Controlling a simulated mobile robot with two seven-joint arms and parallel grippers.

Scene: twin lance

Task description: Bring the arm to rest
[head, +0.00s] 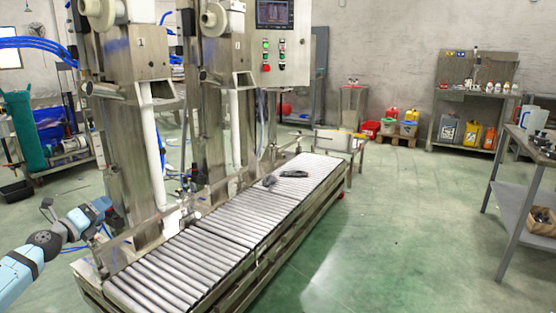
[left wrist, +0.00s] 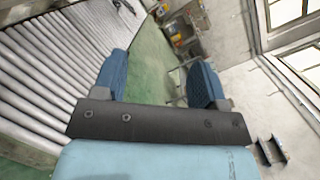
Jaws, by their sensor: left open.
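My left arm comes in from the left edge of the head view, light blue with dark joints. My left gripper (head: 94,222) is beside the near left side of the roller conveyor (head: 185,262), in front of the steel filling columns. In the left wrist view my left gripper (left wrist: 158,78) has its two blue fingers wide apart with nothing between them. Green floor shows through the gap, and the conveyor rollers (left wrist: 40,75) lie to the left. My right gripper is in neither view.
Two small dark objects, one lump (head: 269,181) and one flat piece (head: 294,174), lie on the conveyor's far half. A steel filling column (head: 130,130) stands close behind my gripper. A metal table (head: 530,165) stands at the right. The green floor between is clear.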

